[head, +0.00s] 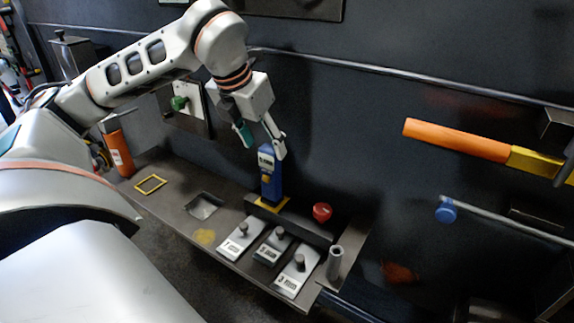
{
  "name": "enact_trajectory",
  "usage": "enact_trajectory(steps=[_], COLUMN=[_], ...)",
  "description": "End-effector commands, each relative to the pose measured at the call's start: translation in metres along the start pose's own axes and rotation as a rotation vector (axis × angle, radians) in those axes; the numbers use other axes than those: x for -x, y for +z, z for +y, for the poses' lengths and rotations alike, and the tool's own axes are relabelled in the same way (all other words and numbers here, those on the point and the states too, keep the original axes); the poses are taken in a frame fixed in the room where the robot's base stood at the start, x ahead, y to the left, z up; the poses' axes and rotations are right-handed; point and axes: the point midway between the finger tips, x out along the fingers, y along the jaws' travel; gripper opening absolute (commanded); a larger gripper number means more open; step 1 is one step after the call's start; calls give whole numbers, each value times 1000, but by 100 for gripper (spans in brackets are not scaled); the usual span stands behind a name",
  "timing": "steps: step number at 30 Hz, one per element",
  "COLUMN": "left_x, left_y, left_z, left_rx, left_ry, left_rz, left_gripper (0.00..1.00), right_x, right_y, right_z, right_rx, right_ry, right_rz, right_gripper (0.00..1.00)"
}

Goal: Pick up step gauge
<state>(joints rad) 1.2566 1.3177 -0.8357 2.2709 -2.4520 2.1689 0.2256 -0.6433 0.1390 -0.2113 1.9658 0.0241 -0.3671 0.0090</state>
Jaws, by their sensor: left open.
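A blue handheld instrument (268,178) with a small pale display stands upright on a yellow-edged spot at the back of the shelf. Several grey plates with knobs and labels stand in front of it, among them a left plate (239,240), a middle plate (275,245) and a right plate (298,268). No label here reads "step gauge", so I cannot tell which of these it is. My left gripper (263,147) is open, pointing down around the top of the blue instrument; I cannot tell whether it touches. My right gripper is out of view.
A dark wall with a rail rises behind.

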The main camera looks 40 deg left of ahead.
Motion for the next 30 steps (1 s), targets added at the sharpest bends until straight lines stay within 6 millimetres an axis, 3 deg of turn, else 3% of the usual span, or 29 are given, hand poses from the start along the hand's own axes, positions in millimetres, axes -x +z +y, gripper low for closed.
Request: enact_trajectory(steps=[8, 19, 29, 30], left_x=[-26, -72, -78, -78], left_y=[-1, 1, 2, 2], left_z=[0, 1, 1, 1], left_rx=[-1, -1, -1, -1], left_ry=[0, -1, -1, -1], left_rz=[3, 3, 1, 1], left_gripper=[53, 53, 53, 42], right_x=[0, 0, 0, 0], right_y=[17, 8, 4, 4], right_z=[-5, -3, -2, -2], right_rx=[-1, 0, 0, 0], right_ry=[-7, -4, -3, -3], right_rz=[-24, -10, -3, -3], right_gripper=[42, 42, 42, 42])
